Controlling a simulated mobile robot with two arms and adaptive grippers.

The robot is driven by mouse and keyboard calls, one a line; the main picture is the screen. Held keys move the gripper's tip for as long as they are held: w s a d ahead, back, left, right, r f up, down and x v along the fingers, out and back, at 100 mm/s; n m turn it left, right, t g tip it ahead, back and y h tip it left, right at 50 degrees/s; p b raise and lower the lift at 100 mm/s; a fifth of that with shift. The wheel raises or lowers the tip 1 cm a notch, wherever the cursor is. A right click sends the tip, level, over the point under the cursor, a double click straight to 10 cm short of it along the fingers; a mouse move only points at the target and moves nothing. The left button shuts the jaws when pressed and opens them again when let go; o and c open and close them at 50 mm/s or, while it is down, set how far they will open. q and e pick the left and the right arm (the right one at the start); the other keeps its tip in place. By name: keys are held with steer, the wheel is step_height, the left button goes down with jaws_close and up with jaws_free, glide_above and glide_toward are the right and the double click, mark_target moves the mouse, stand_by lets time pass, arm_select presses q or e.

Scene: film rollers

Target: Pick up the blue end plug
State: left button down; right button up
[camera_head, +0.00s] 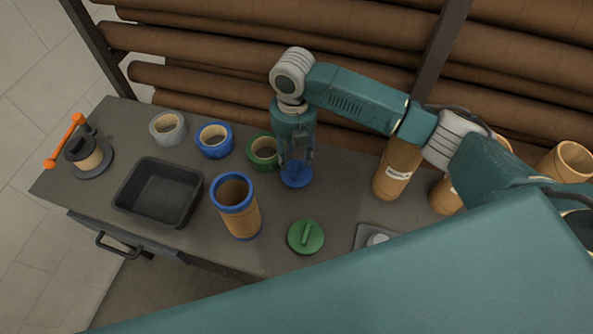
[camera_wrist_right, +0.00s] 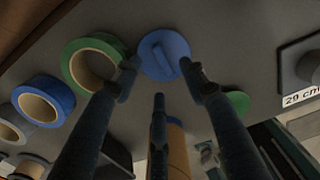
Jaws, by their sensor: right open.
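The blue end plug (camera_head: 296,175) lies flat on the grey table, just right of the green tape roll. It is a round disc with a raised grip bar, which shows in the right wrist view (camera_wrist_right: 153,48). My right gripper (camera_head: 296,154) points down directly above the plug and partly hides it in the head view. In the wrist view its fingers (camera_wrist_right: 162,78) are spread apart, with the plug beyond their tips and nothing held between them. I cannot tell whether any fingertip touches the plug. My left gripper is not in view.
Green (camera_head: 263,151), blue (camera_head: 214,140) and grey (camera_head: 168,128) tape rolls stand left. A blue-rimmed cardboard tube (camera_head: 243,216) stands in front, beside a black bin (camera_head: 121,199). A green end plug (camera_head: 305,238) lies nearer; a brown tube (camera_head: 391,176) stands right. Film rolls line the back.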

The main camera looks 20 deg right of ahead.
mark_target(295, 168)
step_height(295, 168, down, 4)
steer(key=shift+s+f+p, duration=0.1)
steer(key=shift+f+p, duration=0.15)
steer(key=shift+p, duration=0.7)
steer(key=shift+f, duration=0.4)
steer(key=shift+c, duration=0.3)
steer(key=c, duration=0.9)
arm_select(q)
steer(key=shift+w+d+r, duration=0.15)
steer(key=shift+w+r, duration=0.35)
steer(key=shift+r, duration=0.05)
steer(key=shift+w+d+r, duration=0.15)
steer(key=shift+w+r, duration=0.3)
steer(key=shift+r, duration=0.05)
arm_select(e)
jaws_close()
